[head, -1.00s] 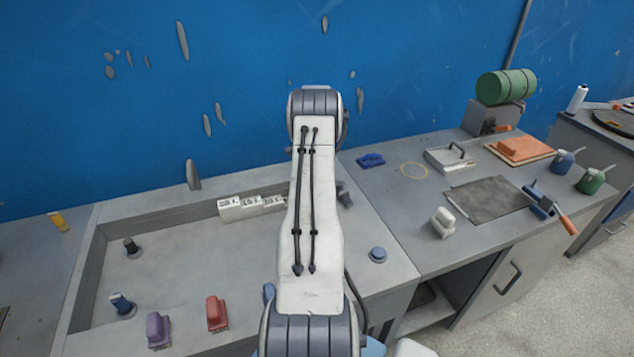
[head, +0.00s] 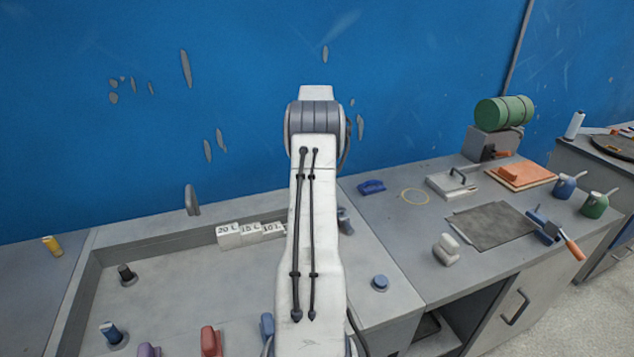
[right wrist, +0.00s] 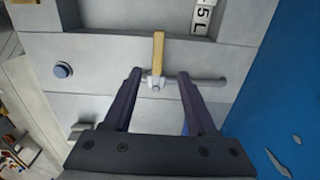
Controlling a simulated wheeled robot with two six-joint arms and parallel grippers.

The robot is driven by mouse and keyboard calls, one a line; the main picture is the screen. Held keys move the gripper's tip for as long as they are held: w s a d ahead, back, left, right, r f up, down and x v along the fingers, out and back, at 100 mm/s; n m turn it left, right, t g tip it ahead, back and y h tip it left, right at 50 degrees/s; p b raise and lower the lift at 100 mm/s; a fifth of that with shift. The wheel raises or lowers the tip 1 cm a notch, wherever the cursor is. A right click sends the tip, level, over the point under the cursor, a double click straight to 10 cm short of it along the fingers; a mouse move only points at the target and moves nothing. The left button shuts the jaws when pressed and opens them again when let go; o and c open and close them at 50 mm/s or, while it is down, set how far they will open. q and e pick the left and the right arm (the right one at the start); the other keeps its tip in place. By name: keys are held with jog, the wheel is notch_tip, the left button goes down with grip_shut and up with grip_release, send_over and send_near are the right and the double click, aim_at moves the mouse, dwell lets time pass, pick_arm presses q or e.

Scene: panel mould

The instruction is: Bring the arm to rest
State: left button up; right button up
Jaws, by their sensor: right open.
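My right arm rises through the middle of the head view and hides its own gripper there. In the right wrist view my right gripper (right wrist: 159,76) is open, with two dark fingers spread apart. A tan bar (right wrist: 158,52) and a grey rod (right wrist: 207,81) show beyond and between the fingertips, meeting at a small pale fitting. I cannot tell how far they are from the fingers, and nothing appears clamped. My left gripper is not in view.
A shallow grey mould (head: 91,280) lies left of the arm, with white labelled blocks (head: 230,236) at its back edge. The right bench holds a grey mat (head: 492,226), an orange board (head: 523,176) and a green cylinder (head: 505,112). A blue wall (head: 250,80) stands behind.

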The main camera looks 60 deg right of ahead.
jog(key=shift+a, duration=0.1)
dwell(0.4)
jog(key=w+a+r+n, duration=0.3)
jog(key=w+a+n, duration=0.3)
jog(key=a, duration=0.7)
jog(key=w+a+r+n, duration=0.35)
jog(key=w+a, duration=0.45)
jog(key=a, duration=0.4)
jog(key=a+r+n, duration=0.1)
jog(key=a+n, duration=0.4)
jog(key=a, duration=0.7)
jog(key=s+a+n, duration=0.4)
jog(key=a, duration=0.5)
jog(key=s+a+n, duration=0.4)
jog(key=s+a, duration=0.1)
jog(key=a, duration=0.3)
jog(key=s+a+n, duration=0.3)
jog(key=s, duration=0.3)
jog(key=s+a+f+n, duration=0.1)
jog(key=s+a+n, duration=0.2)
jog(key=s, duration=0.4)
jog(key=s+a+f+n+y, duration=0.1)
jog(key=s+a+n, duration=0.2)
jog(key=s, duration=0.3)
jog(key=shift+s+f+n, duration=0.15)
jog(key=shift+s+n, duration=0.05)
jog(key=shift+n, duration=0.65)
